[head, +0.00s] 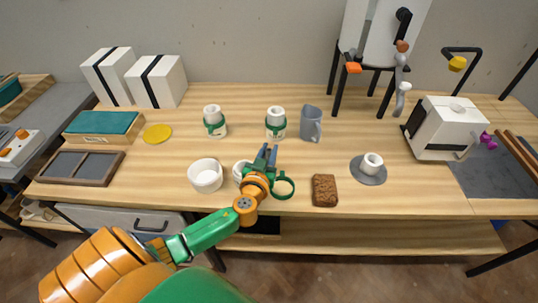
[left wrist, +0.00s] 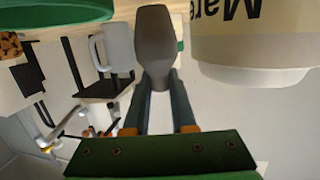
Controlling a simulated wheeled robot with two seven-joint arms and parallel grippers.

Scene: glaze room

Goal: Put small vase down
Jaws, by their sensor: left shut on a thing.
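My left gripper (head: 267,153) reaches over the front middle of the wooden table (head: 400,195), fingers pointing to the back. In the left wrist view the gripper (left wrist: 158,90) is shut on a dark grey-brown thing, which I take to be the small vase (left wrist: 155,45). It has a rounded body that narrows towards one end. In the head view I cannot make the vase out clearly at the fingers. I cannot tell whether its base touches the table. My right gripper is in neither view.
A white bowl (head: 205,175) stands left of the gripper, with a small white cup (head: 241,168) partly hidden beside it.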

